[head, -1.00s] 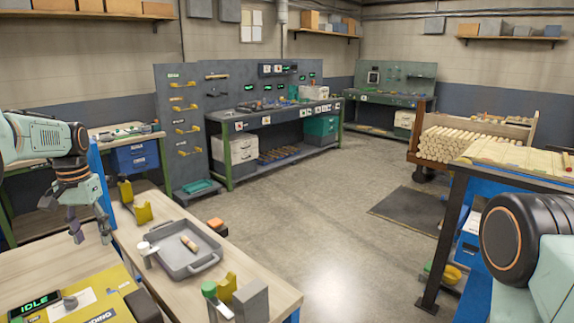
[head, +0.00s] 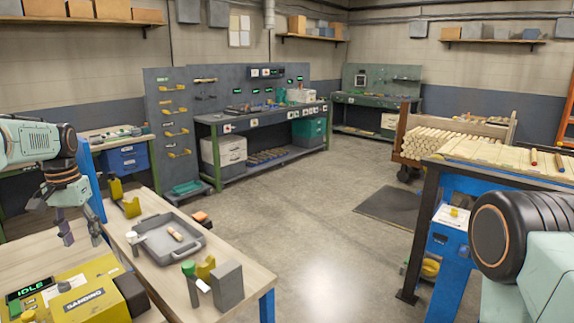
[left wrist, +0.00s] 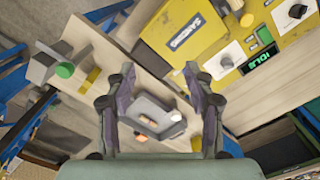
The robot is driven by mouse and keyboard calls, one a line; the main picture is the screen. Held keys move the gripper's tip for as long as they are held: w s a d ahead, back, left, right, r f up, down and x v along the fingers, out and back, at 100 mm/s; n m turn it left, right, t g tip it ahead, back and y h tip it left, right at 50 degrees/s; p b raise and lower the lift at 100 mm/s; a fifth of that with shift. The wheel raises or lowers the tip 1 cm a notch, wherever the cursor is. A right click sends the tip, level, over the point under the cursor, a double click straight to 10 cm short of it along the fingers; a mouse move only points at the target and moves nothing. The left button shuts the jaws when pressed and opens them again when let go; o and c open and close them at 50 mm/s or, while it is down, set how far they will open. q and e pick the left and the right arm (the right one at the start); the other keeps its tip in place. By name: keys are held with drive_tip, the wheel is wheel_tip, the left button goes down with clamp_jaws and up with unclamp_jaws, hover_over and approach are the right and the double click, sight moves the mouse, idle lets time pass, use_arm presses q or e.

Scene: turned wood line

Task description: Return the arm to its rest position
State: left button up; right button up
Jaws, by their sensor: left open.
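My left gripper (head: 80,232) is open and empty at the left of the head view, hanging above the wooden bench beside the yellow sanding machine (head: 92,296). In the left wrist view the two fingers of my left gripper (left wrist: 160,95) stand wide apart with nothing held between them. The bench with a grey tray (head: 160,254) lies below and beyond the fingers; the tray also shows in the left wrist view (left wrist: 150,116). My right arm shows only as a dark joint and pale link at the right edge; its gripper is out of view.
The tray holds a small wooden piece (head: 175,234). Yellow holders (head: 131,207), a green-topped item (head: 188,268) and a grey block (head: 227,286) stand on the bench. A table with turned wood pieces (head: 500,157) is at the right. The middle floor is clear.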

use_arm(q)
drive_tip(key=d+f, duration=0.7)
drive_tip(key=f, duration=0.5)
drive_tip(key=s+d+f+m, duration=0.1)
drive_tip(key=s+d+f, duration=0.45)
drive_tip(key=f, duration=0.25)
drive_tip(key=s+d+f, duration=0.5)
drive_tip(key=d+f, duration=0.1)
drive_tip(key=f, duration=0.1)
drive_tip(key=s+d+f, duration=0.3)
drive_tip(key=s, duration=0.5)
drive_tip(key=s+d+f, duration=0.2)
drive_tip(key=s+d, duration=0.2)
drive_tip(key=s, duration=0.4)
drive_tip(key=s+d+r, duration=0.2)
drive_tip(key=s, duration=1.2)
wheel_tip(320, 180, down, 17)
drive_tip(key=b, duration=1.7)
drive_tip(key=shift+a+r+b, duration=0.15)
drive_tip(key=shift+b, duration=0.15)
